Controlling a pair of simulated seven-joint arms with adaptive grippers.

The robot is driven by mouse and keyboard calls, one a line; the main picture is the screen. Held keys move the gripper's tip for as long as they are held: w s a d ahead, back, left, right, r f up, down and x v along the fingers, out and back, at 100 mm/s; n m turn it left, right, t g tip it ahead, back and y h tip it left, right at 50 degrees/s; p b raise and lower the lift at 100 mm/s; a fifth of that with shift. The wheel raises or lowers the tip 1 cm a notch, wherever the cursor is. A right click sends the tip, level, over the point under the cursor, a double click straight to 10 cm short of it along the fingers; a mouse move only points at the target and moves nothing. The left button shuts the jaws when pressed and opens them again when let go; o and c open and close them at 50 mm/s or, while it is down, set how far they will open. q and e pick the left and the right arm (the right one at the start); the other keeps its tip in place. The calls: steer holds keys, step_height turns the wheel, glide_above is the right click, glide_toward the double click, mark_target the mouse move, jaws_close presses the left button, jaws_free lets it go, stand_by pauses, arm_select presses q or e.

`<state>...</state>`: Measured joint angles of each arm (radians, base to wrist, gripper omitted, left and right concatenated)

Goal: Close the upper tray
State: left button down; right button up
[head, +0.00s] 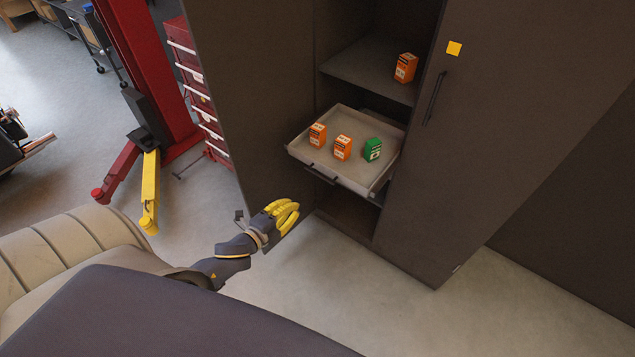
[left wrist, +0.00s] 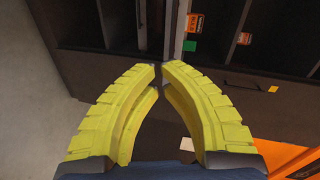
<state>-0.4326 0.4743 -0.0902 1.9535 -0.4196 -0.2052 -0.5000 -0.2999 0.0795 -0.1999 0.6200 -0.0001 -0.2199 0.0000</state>
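The upper tray (head: 346,119) is a pale, shallow tray pulled out of the dark cabinet in the head view. It carries two orange boxes (head: 317,134) (head: 342,148) and a green box (head: 373,149). A dark handle (head: 320,175) runs along its front. My left gripper (head: 292,216), with yellow fingers, is below and left of the tray front, apart from it. In the left wrist view its fingertips (left wrist: 160,70) nearly meet with nothing between them. That view also shows a green box (left wrist: 190,46) and orange boxes beyond the fingers. My right gripper is out of view.
A shelf (head: 370,66) above the tray holds another orange box (head: 406,68). A tall cabinet door (head: 500,130) with a handle stands right of the opening. A red lift post (head: 150,60) with a yellow arm (head: 150,190) stands left. Floor below the gripper is clear.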

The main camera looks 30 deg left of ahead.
arm_select(q)
steer(key=w+d+m, duration=0.1)
steer(key=w+d, duration=0.1)
steer(key=w, duration=1.2)
steer(key=shift+d+f+m, duration=0.25)
steer(key=shift+f+m, duration=0.05)
steer(key=shift+f, duration=0.1)
